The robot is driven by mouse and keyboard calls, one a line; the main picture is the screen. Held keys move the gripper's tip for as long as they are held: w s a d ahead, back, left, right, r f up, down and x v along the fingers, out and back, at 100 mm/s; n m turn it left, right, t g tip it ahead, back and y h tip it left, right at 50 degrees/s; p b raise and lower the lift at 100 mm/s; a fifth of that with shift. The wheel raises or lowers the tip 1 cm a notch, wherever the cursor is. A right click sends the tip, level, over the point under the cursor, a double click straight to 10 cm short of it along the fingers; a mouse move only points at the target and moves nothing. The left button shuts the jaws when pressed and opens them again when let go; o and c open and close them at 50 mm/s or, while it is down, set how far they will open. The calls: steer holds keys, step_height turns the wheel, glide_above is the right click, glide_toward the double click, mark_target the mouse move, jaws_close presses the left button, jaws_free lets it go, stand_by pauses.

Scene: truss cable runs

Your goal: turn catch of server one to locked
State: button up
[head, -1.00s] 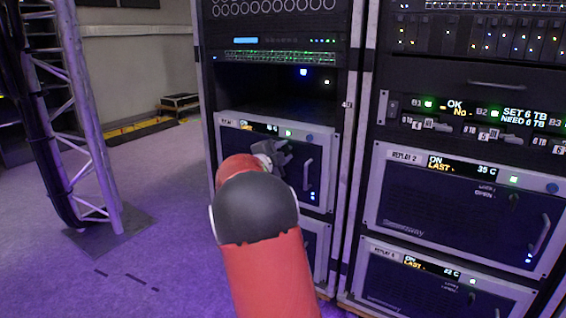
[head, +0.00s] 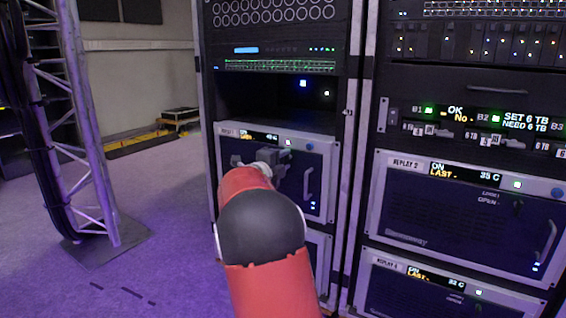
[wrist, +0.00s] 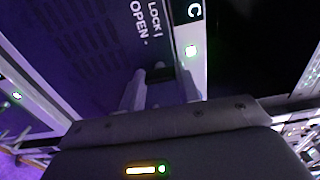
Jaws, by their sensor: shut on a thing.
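Server one (head: 321,200) is the dark unit with a pale frame in the left rack, its label strip and small display along the top. My gripper (head: 276,160) is at its upper front, left of the server's handle. In the wrist view, my gripper (wrist: 161,92) has its two fingers on either side of the small dark catch (wrist: 158,72), shut on it. The printed words LOCK and OPEN (wrist: 145,30) stand beside the catch. The fingers and hand hide part of the catch, so I cannot tell its exact angle.
The handle (head: 308,184) of server one is close to the right of my gripper. Another rack with the Replay 2 unit (head: 450,235) stands to the right. A truss tower (head: 85,130) stands at left, with open floor (head: 150,230) between.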

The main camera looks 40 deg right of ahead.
steer(key=o, duration=1)
steer(key=v, duration=0.8)
steer(key=shift+d, duration=0.1)
